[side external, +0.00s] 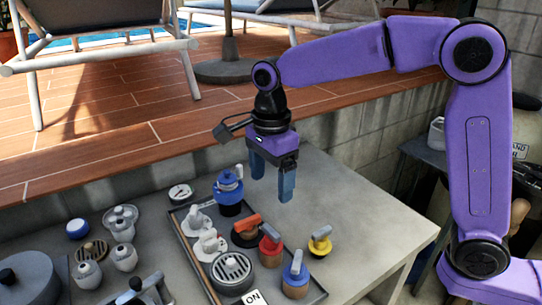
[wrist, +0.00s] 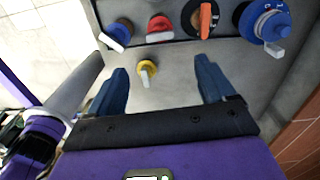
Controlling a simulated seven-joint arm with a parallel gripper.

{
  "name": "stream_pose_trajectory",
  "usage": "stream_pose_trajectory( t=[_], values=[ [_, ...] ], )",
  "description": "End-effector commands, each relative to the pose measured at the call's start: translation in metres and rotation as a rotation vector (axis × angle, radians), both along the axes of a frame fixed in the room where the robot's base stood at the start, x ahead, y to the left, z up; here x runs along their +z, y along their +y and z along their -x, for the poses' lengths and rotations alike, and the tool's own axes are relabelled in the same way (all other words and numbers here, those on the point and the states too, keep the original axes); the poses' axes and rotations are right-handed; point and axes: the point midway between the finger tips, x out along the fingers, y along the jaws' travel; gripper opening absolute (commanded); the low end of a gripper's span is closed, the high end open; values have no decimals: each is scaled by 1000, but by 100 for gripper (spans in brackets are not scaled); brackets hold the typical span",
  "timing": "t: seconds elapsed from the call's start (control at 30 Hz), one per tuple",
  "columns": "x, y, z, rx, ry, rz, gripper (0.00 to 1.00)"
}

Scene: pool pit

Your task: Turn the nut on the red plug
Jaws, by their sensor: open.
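The red plug (side external: 270,246) stands at the right part of the dark tray, with a small lever-like piece on top. In the wrist view the red plug (wrist: 159,25) is at the top centre, with a pale bar across its near side. I cannot clearly make out which part is the nut. My gripper (side external: 272,188) points down, open and empty, above and behind the plug.
Close around the red plug are a black fitting with an orange lever (side external: 247,231), a blue-topped plug (side external: 296,270) and a yellow plug (side external: 320,245). A taller blue valve (side external: 229,190) stands behind. White taps and a round grille share the tray (side external: 190,255). The table's right side (side external: 375,225) is clear.

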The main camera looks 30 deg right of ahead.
Motion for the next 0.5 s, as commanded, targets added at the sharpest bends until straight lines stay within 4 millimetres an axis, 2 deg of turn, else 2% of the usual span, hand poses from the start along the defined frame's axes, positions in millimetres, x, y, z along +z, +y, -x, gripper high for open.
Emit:
stream_pose_trajectory(
  t=[0.03,0.2,0.5],
  values=[
    [10,0,-1,0,-4,-2,83],
    [34,0,-1,0,-3,-1,83],
    [47,0,0,0,0,0,83]
  ],
)
